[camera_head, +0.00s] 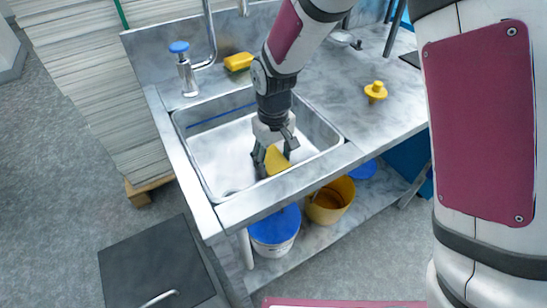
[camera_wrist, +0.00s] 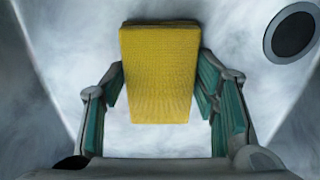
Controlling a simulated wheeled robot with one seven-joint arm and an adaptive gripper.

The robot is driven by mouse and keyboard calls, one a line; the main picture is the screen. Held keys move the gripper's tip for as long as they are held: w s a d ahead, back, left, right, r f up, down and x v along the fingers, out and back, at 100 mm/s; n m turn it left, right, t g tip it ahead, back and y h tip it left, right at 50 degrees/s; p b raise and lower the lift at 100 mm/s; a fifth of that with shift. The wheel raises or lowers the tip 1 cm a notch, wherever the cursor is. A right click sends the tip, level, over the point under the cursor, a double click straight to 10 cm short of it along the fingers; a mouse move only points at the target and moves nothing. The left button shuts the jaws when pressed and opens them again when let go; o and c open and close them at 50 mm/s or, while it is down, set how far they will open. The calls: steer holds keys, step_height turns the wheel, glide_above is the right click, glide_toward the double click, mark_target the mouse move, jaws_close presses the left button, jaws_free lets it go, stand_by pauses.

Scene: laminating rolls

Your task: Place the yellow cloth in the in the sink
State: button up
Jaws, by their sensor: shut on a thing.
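The yellow cloth (camera_head: 277,161) is held between the fingers of my gripper (camera_head: 271,162), inside the sink (camera_head: 215,160) near its front side. In the wrist view the cloth (camera_wrist: 159,75) is a yellow textured block, with the two green-padded fingers of my gripper (camera_wrist: 160,95) pressed on its left and right sides. The grey sink floor (camera_wrist: 250,95) lies behind it, with a round dark drain (camera_wrist: 292,33) at upper right. I cannot tell whether the cloth touches the sink floor.
A yellow sponge (camera_head: 238,61) lies on the counter behind the sink, near a blue-topped tap fitting (camera_head: 180,48). A yellow knobbed piece (camera_head: 376,91) stands on the counter (camera_head: 345,85) at right. A yellow bucket (camera_head: 329,203) and a blue-lidded white bucket (camera_head: 274,238) stand on the shelf below.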

mark_target(274, 160)
steer(key=shift+f, duration=0.15)
steer(key=o, duration=1.1)
step_height(274, 160, up, 12)
steer(key=p, duration=0.1)
steer(key=shift+p, duration=0.4)
